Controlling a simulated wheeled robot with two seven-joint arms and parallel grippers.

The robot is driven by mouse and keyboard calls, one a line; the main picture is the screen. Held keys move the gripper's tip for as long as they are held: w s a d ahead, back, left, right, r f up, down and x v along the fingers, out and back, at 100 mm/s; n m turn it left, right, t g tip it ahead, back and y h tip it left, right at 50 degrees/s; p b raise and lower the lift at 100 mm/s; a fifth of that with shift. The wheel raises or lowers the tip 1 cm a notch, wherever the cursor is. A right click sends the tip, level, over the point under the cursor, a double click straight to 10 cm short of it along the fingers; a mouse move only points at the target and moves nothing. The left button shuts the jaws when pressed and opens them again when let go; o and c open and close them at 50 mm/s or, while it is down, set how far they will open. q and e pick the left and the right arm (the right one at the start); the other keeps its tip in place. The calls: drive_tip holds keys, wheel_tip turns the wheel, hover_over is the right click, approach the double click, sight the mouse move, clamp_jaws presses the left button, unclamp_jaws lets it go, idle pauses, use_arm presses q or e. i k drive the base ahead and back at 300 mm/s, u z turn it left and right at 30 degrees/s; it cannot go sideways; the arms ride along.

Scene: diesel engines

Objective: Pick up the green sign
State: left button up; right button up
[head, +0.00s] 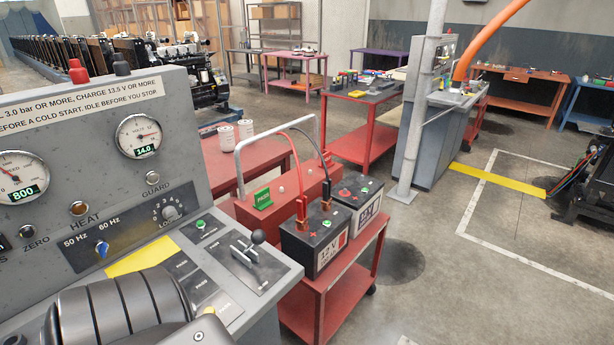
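The green sign (262,199) is a small upright plate with pale lettering too small to read. It stands on top of the red box (288,187) with a grey bar handle, near its left end, behind the two batteries. Nothing touches the sign except the box under it. A dark ribbed link of my arm shows at the bottom left, over the control panel. Neither of my grippers is in view.
The grey control panel (120,200) with gauges and a lever (246,248) fills the left foreground. Open floor (470,285) lies to the right of the cart.

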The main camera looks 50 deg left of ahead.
sight(263, 201)
drive_tip(key=u, duration=0.15)
drive_tip(key=i, duration=1.05)
drive_tip(key=u, duration=0.5)
